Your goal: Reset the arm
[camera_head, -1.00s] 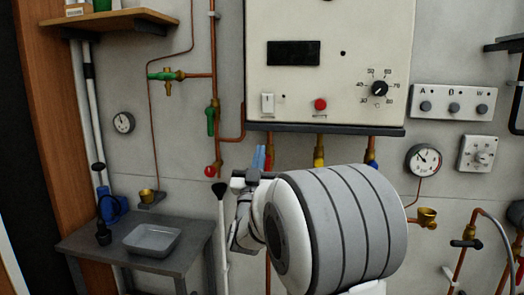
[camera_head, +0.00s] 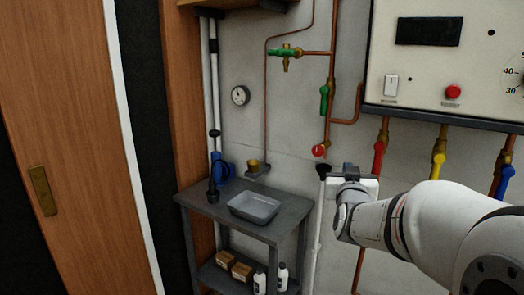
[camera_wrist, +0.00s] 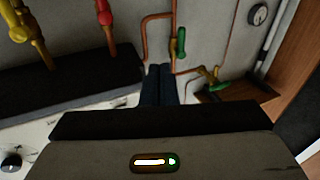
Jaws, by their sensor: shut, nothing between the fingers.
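My gripper (camera_head: 348,172) is at the end of my white arm, right of the grey table and below the left edge of the boiler panel (camera_head: 440,75). In the head view its fingers are small and partly hidden. In the wrist view the dark blue fingers of my gripper (camera_wrist: 158,86) lie side by side, shut, with nothing between them. They point towards the wall with the copper pipe and a green valve handle (camera_wrist: 179,45). I cannot tell whether they touch anything.
A grey table (camera_head: 195,202) with a grey tray (camera_head: 254,208) stands left of my gripper. Boxes (camera_head: 241,271) and white bottles (camera_head: 282,277) sit on its lower shelf. Red (camera_head: 378,158) and yellow (camera_head: 438,165) valves hang under the boiler. A wooden door (camera_head: 65,120) is at left.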

